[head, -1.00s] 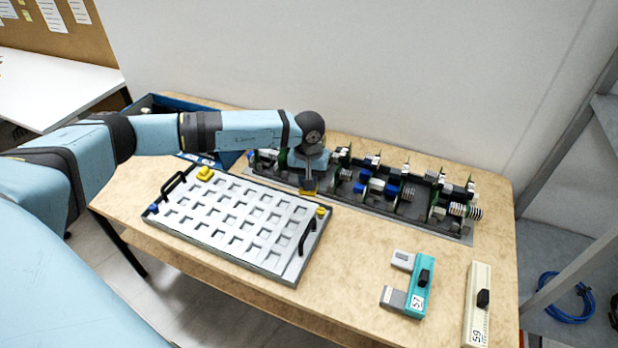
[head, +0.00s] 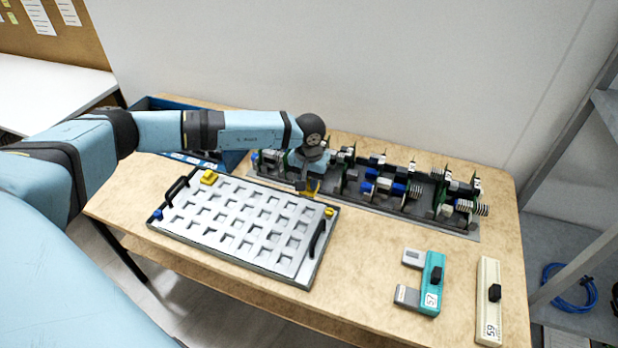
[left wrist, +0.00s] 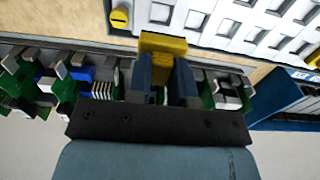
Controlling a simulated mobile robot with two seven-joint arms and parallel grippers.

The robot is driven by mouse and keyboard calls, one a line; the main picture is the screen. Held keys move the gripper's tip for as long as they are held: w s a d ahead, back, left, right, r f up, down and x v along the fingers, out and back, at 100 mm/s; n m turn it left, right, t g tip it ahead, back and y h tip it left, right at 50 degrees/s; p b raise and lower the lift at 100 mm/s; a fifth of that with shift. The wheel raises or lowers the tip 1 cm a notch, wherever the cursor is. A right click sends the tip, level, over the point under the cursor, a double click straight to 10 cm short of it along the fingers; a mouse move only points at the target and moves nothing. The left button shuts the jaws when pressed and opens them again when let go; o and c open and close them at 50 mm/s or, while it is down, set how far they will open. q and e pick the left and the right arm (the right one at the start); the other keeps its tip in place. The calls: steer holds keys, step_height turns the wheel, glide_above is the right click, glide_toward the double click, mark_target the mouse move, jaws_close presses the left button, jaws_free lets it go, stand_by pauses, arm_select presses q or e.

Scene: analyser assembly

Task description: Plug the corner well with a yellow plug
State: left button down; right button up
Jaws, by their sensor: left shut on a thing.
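My left gripper (head: 308,187) is shut on a yellow plug (head: 314,191), just beyond the far right edge of the white tray of square wells (head: 323,262). In the left wrist view the yellow plug (left wrist: 163,44) sits between the two dark fingers of my left gripper (left wrist: 162,68), partly hidden by them, with the tray (left wrist: 196,18) beyond. A yellow block (head: 209,177) is at the tray's far left corner. A round yellow piece (head: 328,212) is at its right corner and shows a slot in the wrist view (left wrist: 120,17). A blue piece (head: 157,213) is at the left corner.
A long rack of boards and parts (head: 400,192) runs along the back, beneath and beside my left gripper. A blue crate (head: 234,160) stands at the back left. Black handles rise at both tray ends. A teal module (head: 433,284) and a cream module (head: 489,302) lie front right.

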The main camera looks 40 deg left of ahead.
arm_select(q)
steer(key=shift+f+b, duration=0.35)
steer(key=shift+f, duration=0.55)
steer(key=shift+f+b, duration=0.4)
steer(key=shift+f, duration=0.6)
steer(key=shift+f+b, duration=0.5)
steer(key=shift+f, duration=0.75)
steer(key=shift+f+b, duration=1)
steer(key=shift+f, duration=0.1)
steer(key=shift+f, duration=0.3)
steer(key=c, duration=0.9)
jaws_free()
steer(key=shift+c, duration=0.2)
steer(key=c, duration=0.4)
steer(key=shift+o, duration=0.2)
steer(key=shift+r+b, duration=0.2)
steer(key=shift+b, duration=0.1)
